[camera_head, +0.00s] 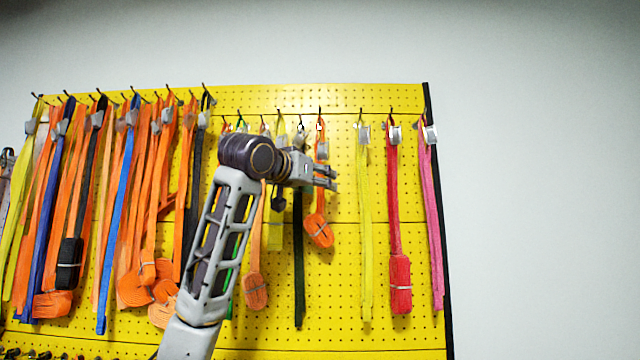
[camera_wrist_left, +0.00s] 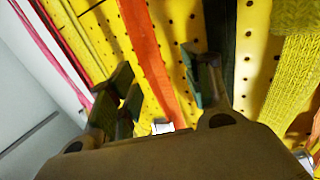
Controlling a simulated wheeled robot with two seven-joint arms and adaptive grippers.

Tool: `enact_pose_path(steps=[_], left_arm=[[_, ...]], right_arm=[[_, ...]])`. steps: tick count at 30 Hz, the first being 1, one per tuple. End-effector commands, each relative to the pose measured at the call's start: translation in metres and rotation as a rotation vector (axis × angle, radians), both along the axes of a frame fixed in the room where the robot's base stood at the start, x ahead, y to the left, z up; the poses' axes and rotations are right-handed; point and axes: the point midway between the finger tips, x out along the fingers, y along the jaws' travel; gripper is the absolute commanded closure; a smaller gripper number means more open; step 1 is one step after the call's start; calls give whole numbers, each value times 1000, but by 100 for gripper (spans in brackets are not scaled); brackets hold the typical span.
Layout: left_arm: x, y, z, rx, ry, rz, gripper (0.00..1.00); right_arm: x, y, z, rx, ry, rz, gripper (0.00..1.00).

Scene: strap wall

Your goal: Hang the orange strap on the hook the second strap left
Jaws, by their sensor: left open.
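An orange strap (camera_head: 318,228) with a bundled lower end hangs from a hook on the yellow pegboard (camera_head: 340,270). My left gripper (camera_head: 326,177) is open in front of the board, at the height of this strap's upper part. In the left wrist view, an orange strap (camera_wrist_left: 150,55) runs between the two open fingers of my left gripper (camera_wrist_left: 160,88). I cannot tell how deep it lies between them. Other orange straps (camera_head: 255,290) hang left of it, partly behind my arm. I cannot make out a clearly empty hook. My right gripper is out of view.
A yellow strap (camera_head: 365,220), a red strap (camera_head: 399,285) and a pink strap (camera_head: 435,230) hang to the right. A dark strap (camera_head: 299,270) hangs just left of the gripper. Many straps crowd the board's left side. The white wall (camera_head: 540,200) at right is clear.

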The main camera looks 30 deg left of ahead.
Motion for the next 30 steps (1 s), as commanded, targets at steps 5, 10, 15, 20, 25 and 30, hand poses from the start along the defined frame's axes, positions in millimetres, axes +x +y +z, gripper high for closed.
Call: enact_pose_path(steps=[5, 10, 15, 20, 25, 30], left_arm=[[-20, -1, 0, 1, -3, 1, 50], [-45, -2, 0, 2, -2, -1, 50], [-71, -2, 0, 1, -2, 0, 50], [-91, -3, 0, 1, -1, 0, 50], [-104, -3, 0, 1, 0, 0, 50], [-108, -3, -1, 1, 1, -1, 50]], right_arm=[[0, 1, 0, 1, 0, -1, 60], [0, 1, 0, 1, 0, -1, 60], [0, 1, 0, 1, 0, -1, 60], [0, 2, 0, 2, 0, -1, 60], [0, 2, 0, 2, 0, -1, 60], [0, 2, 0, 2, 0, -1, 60]])
